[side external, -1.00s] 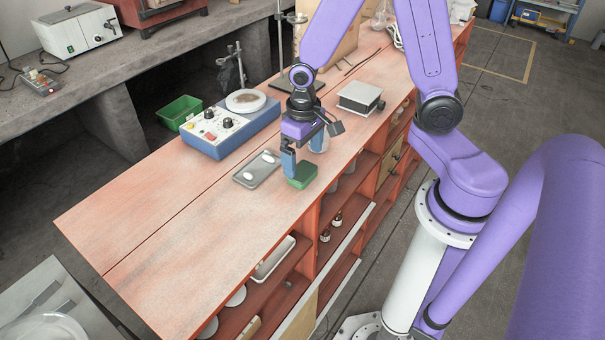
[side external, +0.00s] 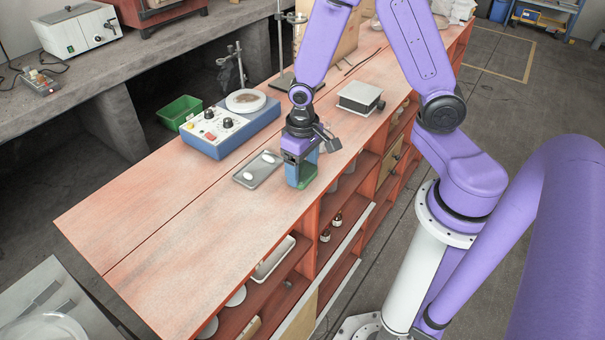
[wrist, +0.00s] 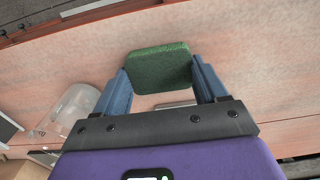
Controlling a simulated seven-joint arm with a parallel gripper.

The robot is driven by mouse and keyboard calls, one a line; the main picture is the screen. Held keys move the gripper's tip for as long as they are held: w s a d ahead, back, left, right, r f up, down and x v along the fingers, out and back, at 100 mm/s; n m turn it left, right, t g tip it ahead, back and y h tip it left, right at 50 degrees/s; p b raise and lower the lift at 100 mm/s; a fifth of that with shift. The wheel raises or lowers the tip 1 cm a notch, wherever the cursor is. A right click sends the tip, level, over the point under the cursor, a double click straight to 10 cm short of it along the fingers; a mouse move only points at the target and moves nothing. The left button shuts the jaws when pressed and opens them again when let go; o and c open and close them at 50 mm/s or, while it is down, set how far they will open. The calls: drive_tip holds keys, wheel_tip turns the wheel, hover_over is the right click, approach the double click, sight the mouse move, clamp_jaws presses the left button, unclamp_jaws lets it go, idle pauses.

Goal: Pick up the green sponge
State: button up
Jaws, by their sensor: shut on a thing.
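The green sponge (wrist: 158,68) is between the two blue fingers of my gripper (wrist: 161,72) in the wrist view, with a finger against each side. In the side external view my gripper (side external: 302,176) points down near the bench's front edge, and part of the sponge (side external: 302,183) shows between its fingers. My gripper is shut on the sponge. The sponge is at or very close to the bench top; I cannot tell whether there is a gap below it.
A grey tray (side external: 248,178) with two white pieces lies just left of my gripper. A blue control box (side external: 225,137) stands behind it. A clear container (wrist: 72,108) is near my gripper in the wrist view. The left bench top is clear.

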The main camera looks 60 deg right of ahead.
drive_tip(key=shift+r, duration=0.1)
drive_tip(key=shift+r, duration=0.8)
drive_tip(key=s+d+r, duration=0.1)
drive_tip(key=s+r, duration=1)
drive_tip(key=s, duration=0.3)
drive_tip(key=shift+r, duration=0.1)
